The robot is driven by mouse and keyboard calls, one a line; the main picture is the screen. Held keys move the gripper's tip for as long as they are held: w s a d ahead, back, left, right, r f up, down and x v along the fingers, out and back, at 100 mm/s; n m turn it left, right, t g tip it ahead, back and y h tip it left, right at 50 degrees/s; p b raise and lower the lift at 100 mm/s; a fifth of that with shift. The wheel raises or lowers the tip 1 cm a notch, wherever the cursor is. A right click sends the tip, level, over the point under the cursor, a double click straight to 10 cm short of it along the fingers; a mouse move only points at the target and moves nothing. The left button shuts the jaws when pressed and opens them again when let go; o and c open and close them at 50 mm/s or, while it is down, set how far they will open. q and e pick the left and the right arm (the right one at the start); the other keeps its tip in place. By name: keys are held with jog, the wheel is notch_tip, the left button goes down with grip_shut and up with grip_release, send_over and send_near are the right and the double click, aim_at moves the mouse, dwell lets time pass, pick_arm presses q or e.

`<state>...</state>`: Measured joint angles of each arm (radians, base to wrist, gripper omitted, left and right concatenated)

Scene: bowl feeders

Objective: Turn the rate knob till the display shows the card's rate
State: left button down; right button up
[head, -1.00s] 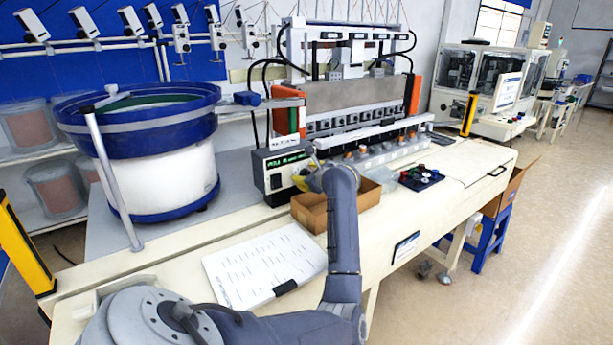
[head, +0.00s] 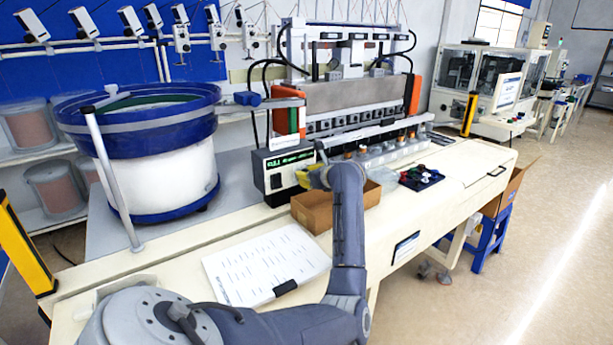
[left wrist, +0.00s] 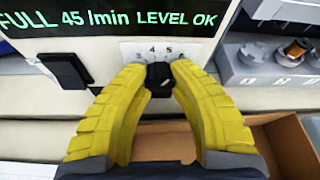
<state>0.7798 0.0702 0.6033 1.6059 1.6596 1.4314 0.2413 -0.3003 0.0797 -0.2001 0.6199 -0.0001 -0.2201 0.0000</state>
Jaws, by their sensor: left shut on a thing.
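The controller box (head: 272,187) stands on the bench beside the bowl feeder. Its display (left wrist: 110,18) reads "FULL 45 /min LEVEL OK" in green in the left wrist view. Below it is the small black rate knob (left wrist: 158,78), with a white dial plate (left wrist: 150,50) marked with numbers, 4 and 5 near the top. My left gripper (left wrist: 158,82) has its yellow fingers closed on the knob from both sides. In the head view my left gripper (head: 311,177) is at the controller's front. A small white card (head: 284,144) sits on top of the controller; its writing is too small to read.
A black rocker switch (left wrist: 65,70) is left of the knob. An open cardboard box (head: 312,213) lies just below the gripper. A printed sheet on a clipboard (head: 265,262) lies in front. The blue-rimmed bowl feeder (head: 140,120) stands left; a dark tray (head: 421,177) lies right.

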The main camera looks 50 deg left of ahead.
dwell(0.3)
pick_arm(q)
jog(key=c, duration=1)
grip_release()
jog(key=shift+d, duration=0.1)
jog(key=v, duration=1.1)
jog(key=shift+d+r, duration=0.2)
jog(key=shift+d, duration=0.15)
